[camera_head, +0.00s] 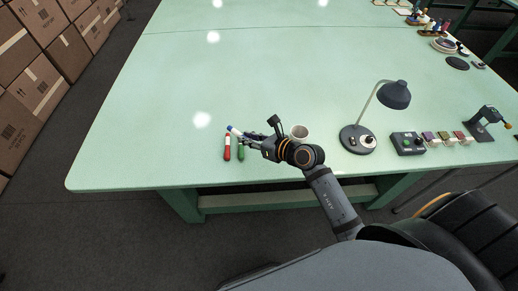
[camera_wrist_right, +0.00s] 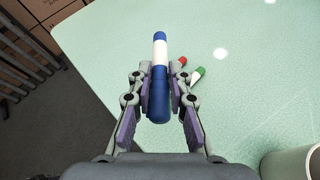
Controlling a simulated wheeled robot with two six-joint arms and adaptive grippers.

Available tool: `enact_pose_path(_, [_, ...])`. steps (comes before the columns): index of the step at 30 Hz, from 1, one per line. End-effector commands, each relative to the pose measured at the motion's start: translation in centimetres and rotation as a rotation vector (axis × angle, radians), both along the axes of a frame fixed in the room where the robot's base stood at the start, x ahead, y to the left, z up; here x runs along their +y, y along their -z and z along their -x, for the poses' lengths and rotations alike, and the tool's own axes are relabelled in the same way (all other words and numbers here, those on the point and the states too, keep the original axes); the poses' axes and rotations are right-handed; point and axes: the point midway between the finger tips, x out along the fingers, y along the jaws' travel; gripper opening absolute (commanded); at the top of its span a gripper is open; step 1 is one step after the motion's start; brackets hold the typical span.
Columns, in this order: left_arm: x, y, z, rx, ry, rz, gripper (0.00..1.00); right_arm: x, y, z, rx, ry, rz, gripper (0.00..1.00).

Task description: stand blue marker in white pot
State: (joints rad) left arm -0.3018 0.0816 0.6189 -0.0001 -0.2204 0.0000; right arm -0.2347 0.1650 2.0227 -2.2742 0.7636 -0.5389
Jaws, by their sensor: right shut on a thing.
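The blue marker (camera_wrist_right: 160,75), blue with a white band, is held between the fingers of my right gripper (camera_wrist_right: 160,88) in the right wrist view. Its end also shows in the head view (camera_head: 233,129), beside the gripper (camera_head: 251,139). The gripper is shut on it and is over the table's near side. The white pot (camera_head: 299,132) stands on the table just right of and behind the gripper, partly hidden by the arm. Its rim also shows at the lower right of the right wrist view (camera_wrist_right: 291,163). My left gripper is not in view.
A red marker (camera_head: 227,150) and a green marker (camera_head: 241,152) lie near the gripper. A dark desk lamp (camera_head: 357,139) and a control box (camera_head: 408,144) stand to the right. The green table (camera_head: 150,130) is clear to the left and behind.

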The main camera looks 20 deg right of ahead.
Motion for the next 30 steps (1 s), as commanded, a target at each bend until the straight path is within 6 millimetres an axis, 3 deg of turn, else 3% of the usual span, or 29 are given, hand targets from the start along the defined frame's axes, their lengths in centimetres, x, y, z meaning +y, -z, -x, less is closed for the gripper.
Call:
enact_pose_path(1, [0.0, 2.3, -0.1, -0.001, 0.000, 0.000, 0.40, -1.3, 1.8, -1.0, -0.004, -0.002, 0.009, 0.01])
enact_pose_path(3, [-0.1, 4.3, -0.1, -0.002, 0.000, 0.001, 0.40, -2.5, 3.5, -1.9, -0.001, 0.000, 0.004, 0.01])
enact_pose_path(7, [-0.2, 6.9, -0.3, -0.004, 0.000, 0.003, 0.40, -4.0, 5.5, -3.0, -0.001, 0.001, 0.001, 0.01])
enact_pose_path(17, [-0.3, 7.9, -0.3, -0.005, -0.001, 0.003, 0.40, -5.0, 6.0, -3.8, 0.000, 0.001, -0.002, 0.01])
enact_pose_path(25, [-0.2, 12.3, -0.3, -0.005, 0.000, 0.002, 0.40, -5.6, 10.1, -4.2, -0.001, 0.001, -0.003, 0.01])
enact_pose_path(30, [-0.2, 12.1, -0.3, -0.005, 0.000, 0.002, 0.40, -5.6, 9.8, -4.2, -0.001, 0.001, -0.003, 0.01])
